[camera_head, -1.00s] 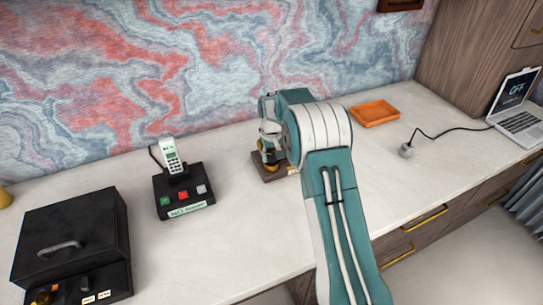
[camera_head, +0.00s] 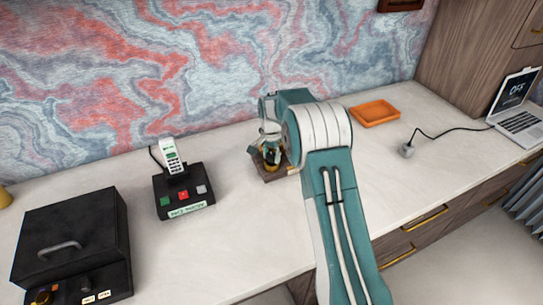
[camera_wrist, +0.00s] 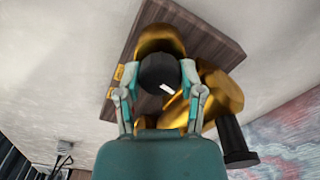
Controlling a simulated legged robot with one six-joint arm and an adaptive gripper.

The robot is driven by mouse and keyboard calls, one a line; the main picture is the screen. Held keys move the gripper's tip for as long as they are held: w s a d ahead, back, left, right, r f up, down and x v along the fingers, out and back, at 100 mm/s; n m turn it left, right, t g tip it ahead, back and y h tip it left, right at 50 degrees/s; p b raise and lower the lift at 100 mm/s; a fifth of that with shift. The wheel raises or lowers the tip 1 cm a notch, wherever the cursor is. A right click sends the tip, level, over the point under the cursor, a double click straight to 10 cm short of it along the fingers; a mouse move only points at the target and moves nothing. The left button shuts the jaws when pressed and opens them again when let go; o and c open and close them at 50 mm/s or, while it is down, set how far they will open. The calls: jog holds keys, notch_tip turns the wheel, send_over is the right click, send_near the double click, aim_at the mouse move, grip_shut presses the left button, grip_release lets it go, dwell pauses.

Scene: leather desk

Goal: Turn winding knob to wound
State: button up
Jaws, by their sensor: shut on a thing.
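The winding knob (camera_wrist: 158,70) is a round black cap with a white mark, seen in the wrist view on a gold device (camera_wrist: 222,92). The device stands on a dark wooden base (camera_wrist: 205,35) with small yellow labels. My gripper (camera_wrist: 160,78) is shut on the knob, with one teal finger on each side. In the head view, my gripper (camera_head: 271,150) is over the wooden base (camera_head: 268,174) near the wall, and my arm hides part of the device. The label text is too small to read.
A black phone stand (camera_head: 182,192) with coloured buttons is to the left, and a black box with a handle (camera_head: 68,240) is further left. An orange tray (camera_head: 375,114), a small grey cabled object (camera_head: 406,151) and a laptop (camera_head: 515,105) are to the right. White desk lies clear between.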

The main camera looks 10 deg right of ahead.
jog(key=m, duration=0.4)
jog(key=shift+w+m, duration=0.15)
jog(key=shift+m, duration=0.15)
jog(key=shift+r+m, duration=0.1)
jog(key=shift+m, duration=2.1)
jog(key=o, duration=1.2)
jog(key=shift+c, duration=0.2)
